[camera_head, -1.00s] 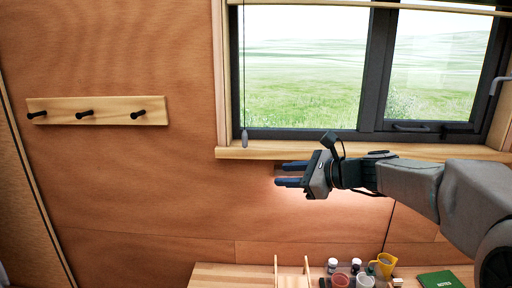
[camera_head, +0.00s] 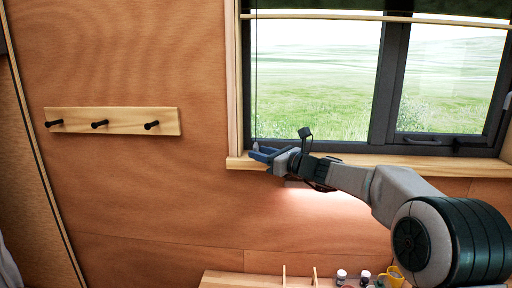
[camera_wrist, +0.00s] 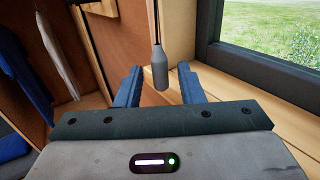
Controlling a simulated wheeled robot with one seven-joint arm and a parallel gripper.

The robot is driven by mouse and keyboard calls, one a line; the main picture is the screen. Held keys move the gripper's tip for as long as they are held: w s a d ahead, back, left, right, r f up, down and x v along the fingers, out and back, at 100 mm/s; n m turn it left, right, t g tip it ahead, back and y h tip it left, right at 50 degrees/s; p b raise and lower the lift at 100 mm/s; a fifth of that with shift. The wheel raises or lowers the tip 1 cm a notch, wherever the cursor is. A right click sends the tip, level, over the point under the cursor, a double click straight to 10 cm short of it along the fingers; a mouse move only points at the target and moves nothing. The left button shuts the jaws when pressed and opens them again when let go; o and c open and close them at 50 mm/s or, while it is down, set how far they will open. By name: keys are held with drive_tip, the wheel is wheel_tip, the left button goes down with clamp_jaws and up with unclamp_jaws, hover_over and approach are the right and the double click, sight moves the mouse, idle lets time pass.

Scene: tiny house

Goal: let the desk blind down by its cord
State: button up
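The blind (camera_head: 440,6) is a dark strip at the top of the window, with a pale bottom rail (camera_head: 370,17). Its thin cord (camera_head: 256,90) hangs down the left side of the window. A grey weight (camera_wrist: 159,68) ends the cord; in the wrist view it hangs upright between my two blue fingers, with gaps on both sides. My gripper (camera_wrist: 159,84) is open. In the head view my gripper (camera_head: 262,153) is at the left end of the sill, where the fingers partly hide the weight.
The wooden sill (camera_head: 400,161) and dark window frame (camera_head: 300,142) are close to my gripper. A peg rail (camera_head: 112,121) is on the wall to the left. A desk (camera_head: 235,280) with jars and a yellow mug (camera_head: 394,275) is below. Clothes (camera_wrist: 58,50) hang at left in the wrist view.

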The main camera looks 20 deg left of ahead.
drive_tip(key=shift+x, duration=1.3)
